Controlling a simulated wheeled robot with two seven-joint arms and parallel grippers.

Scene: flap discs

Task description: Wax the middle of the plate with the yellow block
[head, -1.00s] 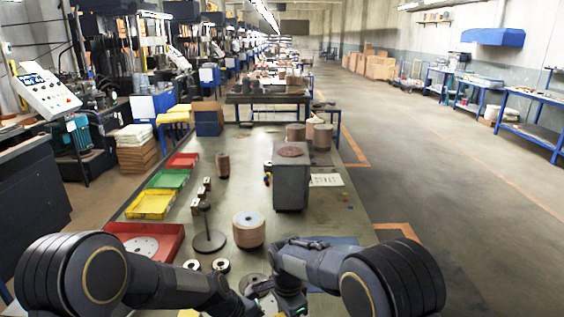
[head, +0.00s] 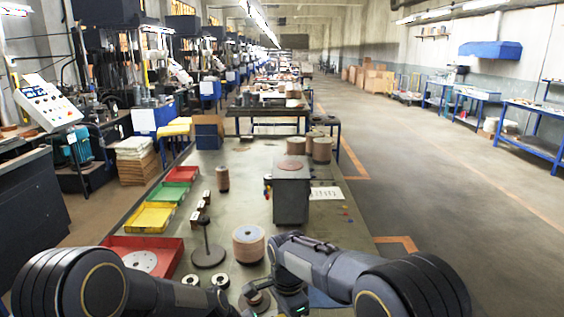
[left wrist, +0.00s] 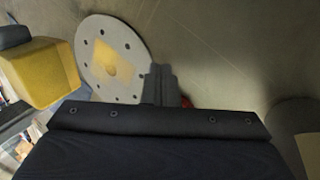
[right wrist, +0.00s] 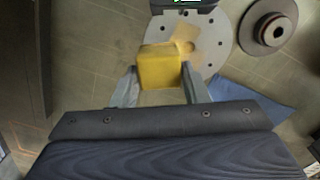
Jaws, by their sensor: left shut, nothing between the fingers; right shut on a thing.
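The plate (left wrist: 130,80) is a pale round disc with small holes around its rim and lies flat on the table. A yellowish patch (left wrist: 112,64) covers its middle. The plate also shows in the right wrist view (right wrist: 222,48), partly hidden by the block. My right gripper (right wrist: 160,82) is shut on the yellow block (right wrist: 160,68), which overlaps the plate in view; I cannot tell whether they touch. The block also shows at the left of the left wrist view (left wrist: 38,75). My left gripper (left wrist: 160,72) is shut and empty, beside the plate in view.
A dark disc with a hub (right wrist: 268,28) lies beside the plate. A blue sheet (right wrist: 255,100) lies nearby. On the table stand a red tray (head: 170,262), a wound roll (head: 248,244), a spindle on a round base (head: 208,255) and a grey box (head: 291,195).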

